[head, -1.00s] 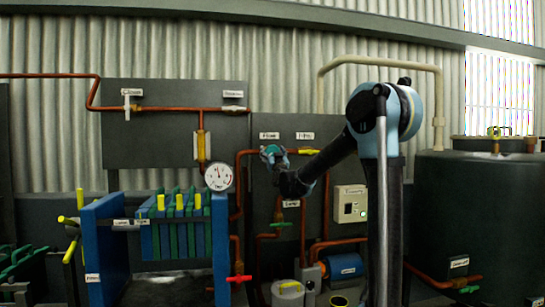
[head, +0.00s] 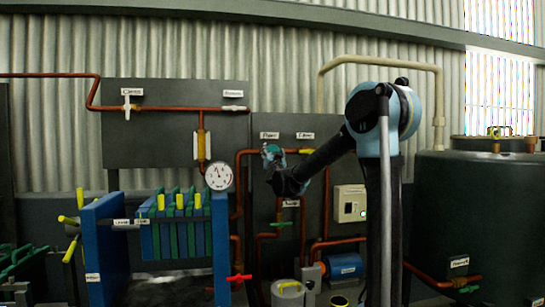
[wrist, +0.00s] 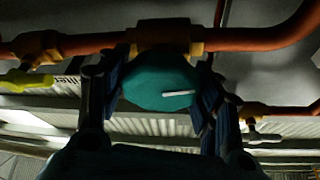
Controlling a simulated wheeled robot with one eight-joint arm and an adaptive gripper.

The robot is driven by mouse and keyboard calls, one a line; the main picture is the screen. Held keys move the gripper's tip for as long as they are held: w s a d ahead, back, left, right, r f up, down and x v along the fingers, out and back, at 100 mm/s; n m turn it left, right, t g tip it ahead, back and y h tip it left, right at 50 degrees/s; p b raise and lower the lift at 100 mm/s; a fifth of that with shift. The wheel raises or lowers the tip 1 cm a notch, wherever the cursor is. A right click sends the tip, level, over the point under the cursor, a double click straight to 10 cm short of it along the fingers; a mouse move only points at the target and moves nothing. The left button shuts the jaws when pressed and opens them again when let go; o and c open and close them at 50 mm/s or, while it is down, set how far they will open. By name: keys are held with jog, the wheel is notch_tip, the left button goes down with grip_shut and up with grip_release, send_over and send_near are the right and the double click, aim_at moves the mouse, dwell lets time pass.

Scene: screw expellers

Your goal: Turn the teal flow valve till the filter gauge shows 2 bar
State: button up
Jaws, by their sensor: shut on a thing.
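The teal flow valve (head: 270,149) is a round knob on the copper pipe at the upper left of the right-hand dark panel. In the wrist view the teal knob (wrist: 158,88) fills the middle, with a white pointer mark on its face at the lower right. My gripper (wrist: 152,100) has one dark finger on each side of the knob and is shut on it. In the head view my gripper (head: 272,157) partly covers the knob. The round white filter gauge (head: 218,176) stands on top of the blue filter press end; its needle is too small to read surely.
A yellow-handled valve (head: 306,151) sits on the same pipe just right of my gripper. A red-handled valve (head: 239,279) is lower down. A control box (head: 350,204) is to the right, and a large dark tank (head: 480,215) stands far right.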

jog(key=o, duration=1.1)
jog(key=shift+s, duration=0.1)
jog(key=v, duration=1.1)
jog(key=shift+s+f, duration=0.25)
jog(key=shift+s, duration=0.05)
